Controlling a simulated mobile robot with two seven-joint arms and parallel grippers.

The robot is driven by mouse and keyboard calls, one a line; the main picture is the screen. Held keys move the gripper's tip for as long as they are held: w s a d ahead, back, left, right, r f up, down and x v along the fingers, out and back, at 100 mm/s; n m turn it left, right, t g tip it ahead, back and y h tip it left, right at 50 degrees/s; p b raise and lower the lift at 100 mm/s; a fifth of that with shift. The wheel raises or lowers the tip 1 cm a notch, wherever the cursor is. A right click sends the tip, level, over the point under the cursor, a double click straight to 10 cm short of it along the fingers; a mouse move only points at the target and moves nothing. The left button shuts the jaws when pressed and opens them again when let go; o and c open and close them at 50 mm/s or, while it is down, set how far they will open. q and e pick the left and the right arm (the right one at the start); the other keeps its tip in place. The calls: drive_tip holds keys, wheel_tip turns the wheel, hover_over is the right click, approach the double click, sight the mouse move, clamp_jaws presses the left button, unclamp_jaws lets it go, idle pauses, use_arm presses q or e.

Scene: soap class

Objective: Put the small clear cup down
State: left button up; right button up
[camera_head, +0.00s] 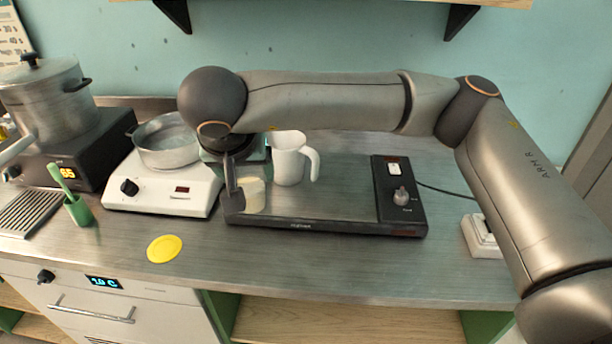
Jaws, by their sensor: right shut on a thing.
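The small clear cup (254,197) looks pale cream, perhaps from what is in it. It is upright over the left front part of a flat glass-topped plate (325,203). My right gripper (238,188) comes down from above at the cup's left side and is shut on it. The wrist and fingers hide part of the grip. I cannot tell whether the cup's base touches the plate. My left gripper is not in view.
A white jug (288,158) stands on the plate just right and behind the cup. A white hotplate with a metal pan (168,143) is at the left. A yellow disc (164,249) lies in front; the counter's front right is clear.

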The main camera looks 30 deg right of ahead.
drive_tip(key=w+d+r+m+g+h+p, duration=0.1)
drive_tip(key=w+d+r+m+h, duration=0.2)
drive_tip(key=w+d, duration=0.4)
drive_tip(key=shift+m+y, duration=0.4)
drive_tip(key=shift+y, duration=0.1)
drive_tip(key=d+f, duration=0.4)
drive_tip(key=d, duration=0.1)
drive_tip(key=s+d+f+p, duration=0.1)
drive_tip(key=d+f, duration=0.3)
drive_tip(key=d, duration=0.1)
drive_tip(key=d+f+p, duration=0.1)
drive_tip(key=d+f, duration=0.3)
drive_tip(key=d, duration=0.1)
drive_tip(key=shift+s+d+f, duration=0.2)
drive_tip(key=shift+s+f, duration=0.15)
drive_tip(key=shift+s, duration=0.05)
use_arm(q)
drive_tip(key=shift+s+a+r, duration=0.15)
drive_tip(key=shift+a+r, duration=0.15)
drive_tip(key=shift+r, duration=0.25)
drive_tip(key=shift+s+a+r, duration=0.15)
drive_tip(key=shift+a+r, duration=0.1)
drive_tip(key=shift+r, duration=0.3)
use_arm(e)
drive_tip(key=shift+f, duration=0.1)
drive_tip(key=shift+f, duration=0.15)
drive_tip(key=o, duration=1.5)
